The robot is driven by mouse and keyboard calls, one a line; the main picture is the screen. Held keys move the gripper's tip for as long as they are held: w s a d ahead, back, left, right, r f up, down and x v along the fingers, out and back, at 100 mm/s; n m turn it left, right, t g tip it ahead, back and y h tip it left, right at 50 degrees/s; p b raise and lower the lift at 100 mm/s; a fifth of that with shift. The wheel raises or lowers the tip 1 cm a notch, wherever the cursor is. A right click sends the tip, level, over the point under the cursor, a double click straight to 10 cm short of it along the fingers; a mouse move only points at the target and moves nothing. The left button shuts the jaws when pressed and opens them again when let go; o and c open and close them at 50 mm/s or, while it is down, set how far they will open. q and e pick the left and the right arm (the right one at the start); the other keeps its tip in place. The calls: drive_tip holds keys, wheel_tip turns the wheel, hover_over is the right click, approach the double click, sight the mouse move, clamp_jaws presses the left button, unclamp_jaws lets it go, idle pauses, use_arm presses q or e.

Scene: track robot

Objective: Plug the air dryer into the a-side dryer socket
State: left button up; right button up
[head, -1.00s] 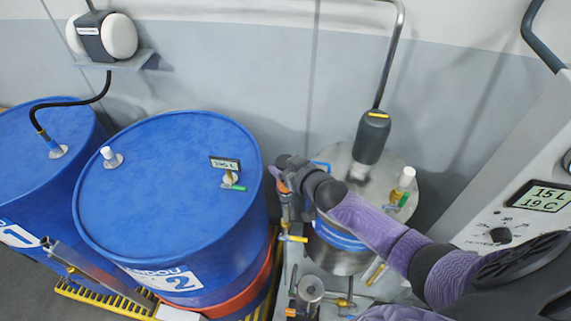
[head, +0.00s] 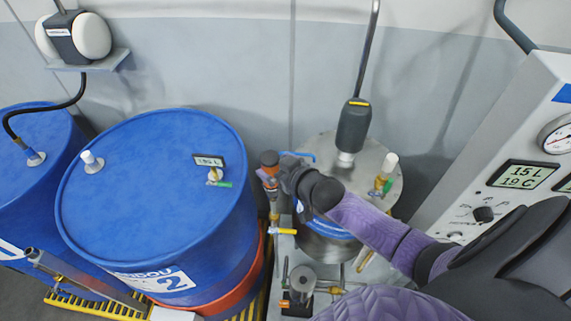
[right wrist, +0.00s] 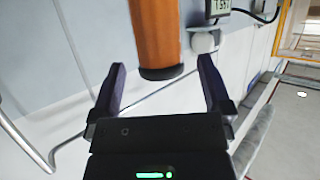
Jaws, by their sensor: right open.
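An orange-brown cylinder with dark ends (head: 269,165), seemingly the air dryer, stands upright on a fitting between blue drum 2 and the steel vessel. In the right wrist view its lower end (right wrist: 157,40) shows large between the fingers. My right gripper (head: 287,173) is open beside the cylinder; the right wrist view shows its two dark fingers (right wrist: 162,75) apart, with gaps on both sides of the cylinder. I cannot tell which fitting is the a-side dryer socket. White-capped fittings stand on drum 2 (head: 90,161) and on the vessel (head: 388,165). My left gripper is not in view.
A grey hose head (head: 353,128) stands on the steel vessel (head: 325,150). A control panel (head: 490,160) is at right. Yellow-handled valves (head: 284,231) sit below the cylinder.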

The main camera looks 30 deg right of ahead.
drive_tip(key=v, duration=0.6)
drive_tip(key=shift+s+p, duration=0.3)
drive_tip(key=shift+p, duration=0.05)
drive_tip(key=shift+d+r, duration=0.1)
drive_tip(key=s+f+g+h+b, duration=0.1)
drive_tip(key=s+f+g+b, duration=0.3)
drive_tip(key=f, duration=0.7)
drive_tip(key=s+d+f+t+b, duration=0.1)
drive_tip(key=s+f+b, duration=0.2)
drive_tip(key=f+b, duration=0.5)
drive_tip(key=s+f+g+h+b, duration=0.1)
drive_tip(key=s+f+g+b, duration=0.15)
drive_tip(key=f, duration=1.05)
drive_tip(key=s+a+f+g+b, duration=0.3)
drive_tip(key=s+f+b, duration=0.3)
drive_tip(key=s+f, duration=0.6)
drive_tip(key=s+a+f+n+g+b, duration=0.1)
drive_tip(key=s+a+f+g+b, duration=0.1)
drive_tip(key=s+f+g+b, duration=0.2)
drive_tip(key=s+f+b, duration=0.3)
drive_tip(key=s+f, duration=0.5)
drive_tip(key=shift+a+f, duration=0.2)
drive_tip(key=shift+a, duration=0.15)
